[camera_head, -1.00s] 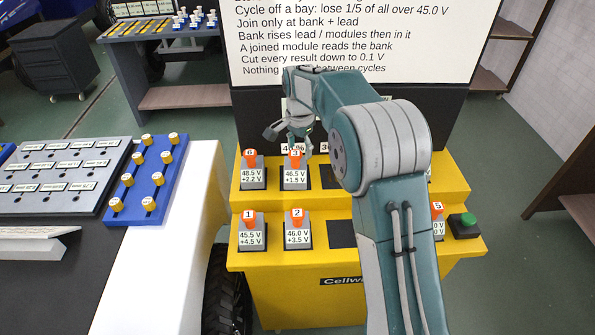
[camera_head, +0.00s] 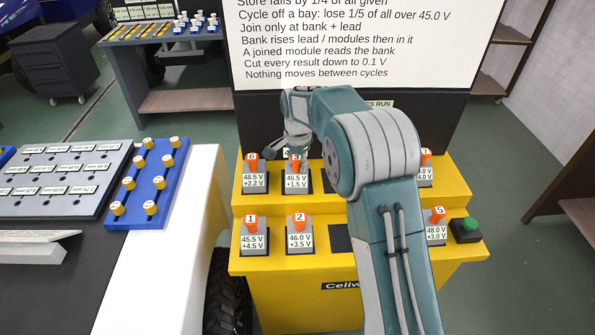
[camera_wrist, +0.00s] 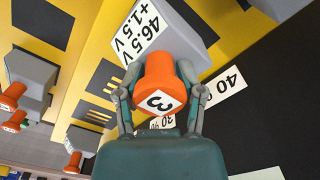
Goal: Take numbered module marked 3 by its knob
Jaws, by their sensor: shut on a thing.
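The module marked 3 (camera_head: 296,180) stands in the upper row of the yellow cart. It is a grey block labelled 46.5 V, +1.5 V, with an orange knob. In the wrist view its orange knob (camera_wrist: 168,84), marked 3, lies between the two fingers of my gripper (camera_wrist: 167,88), which is shut on it. The grey body (camera_wrist: 178,40) shows beyond the knob. In the head view my gripper (camera_head: 296,152) is over the knob and partly hides it. I cannot tell whether the module is lifted from its bay.
Module 6 (camera_head: 254,175) stands just left of module 3. Modules 1 (camera_head: 253,236) and 2 (camera_head: 299,235) are in the lower row, module 5 (camera_head: 437,228) at its right. A green button (camera_head: 468,226) is at the right edge. A dark panel rises close behind.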

